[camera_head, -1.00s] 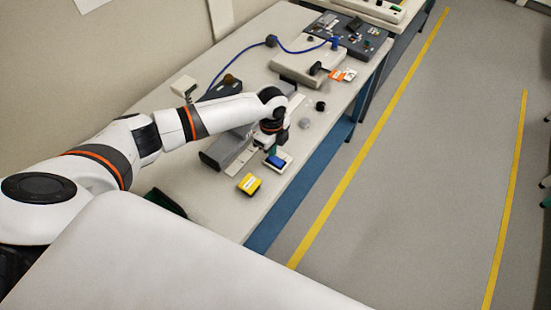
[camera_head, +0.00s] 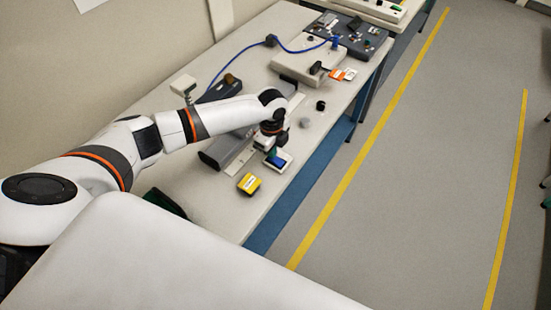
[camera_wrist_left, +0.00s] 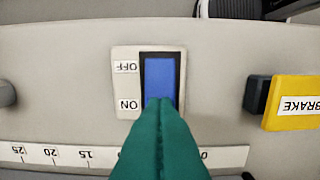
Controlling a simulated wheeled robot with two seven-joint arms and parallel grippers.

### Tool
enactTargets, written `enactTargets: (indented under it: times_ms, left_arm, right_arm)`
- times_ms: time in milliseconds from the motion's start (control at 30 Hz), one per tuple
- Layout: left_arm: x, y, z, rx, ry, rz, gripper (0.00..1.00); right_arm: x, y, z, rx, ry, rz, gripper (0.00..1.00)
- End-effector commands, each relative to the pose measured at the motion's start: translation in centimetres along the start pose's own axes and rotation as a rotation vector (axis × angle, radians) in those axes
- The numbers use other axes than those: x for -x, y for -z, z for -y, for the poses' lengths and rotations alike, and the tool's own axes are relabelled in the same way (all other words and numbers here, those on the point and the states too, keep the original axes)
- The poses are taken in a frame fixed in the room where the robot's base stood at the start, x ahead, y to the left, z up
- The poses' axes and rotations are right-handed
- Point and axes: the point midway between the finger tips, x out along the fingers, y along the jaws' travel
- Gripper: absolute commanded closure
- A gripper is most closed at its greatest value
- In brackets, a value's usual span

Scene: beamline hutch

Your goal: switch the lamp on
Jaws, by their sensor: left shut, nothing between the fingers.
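The blue rocker switch (camera_head: 280,161) sits on a white plate near the table's front edge. In the left wrist view the blue rocker (camera_wrist_left: 160,75) stands in a dark frame, with an OFF label (camera_wrist_left: 125,67) at its far end and an ON label (camera_wrist_left: 129,104) at its near end. My left gripper (camera_wrist_left: 165,103) is shut and empty. Its green fingertips overlap the rocker's ON end and hide it; I cannot tell whether they press it. The left gripper (camera_head: 270,152) also shows in the head view, just left of the switch. My right gripper is out of view.
A yellow block marked BRAKE (camera_wrist_left: 293,103) stands beside the switch; it also shows in the head view (camera_head: 249,184). A ruled scale (camera_wrist_left: 60,155) lies near the switch. Small dark and grey knobs (camera_head: 320,105) stand farther along the table. The floor aisle is clear.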

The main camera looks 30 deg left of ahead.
Motion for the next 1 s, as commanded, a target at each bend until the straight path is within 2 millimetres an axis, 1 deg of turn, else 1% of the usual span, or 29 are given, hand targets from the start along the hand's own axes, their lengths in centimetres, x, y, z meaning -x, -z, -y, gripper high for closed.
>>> enactTargets:
  times_ms: [633,767,1000]
  left_arm:
    - [-1.0,0.0,0.0,0.0,0.001,0.001,1.0]
    - [-0.7,-0.1,0.0,-0.001,0.001,0.001,1.0]
    - [1.1,0.0,0.0,-0.001,0.001,0.001,1.0]
  right_arm:
    - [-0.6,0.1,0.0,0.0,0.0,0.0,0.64]
    - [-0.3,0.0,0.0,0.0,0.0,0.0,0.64]
    - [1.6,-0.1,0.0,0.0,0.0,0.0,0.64]
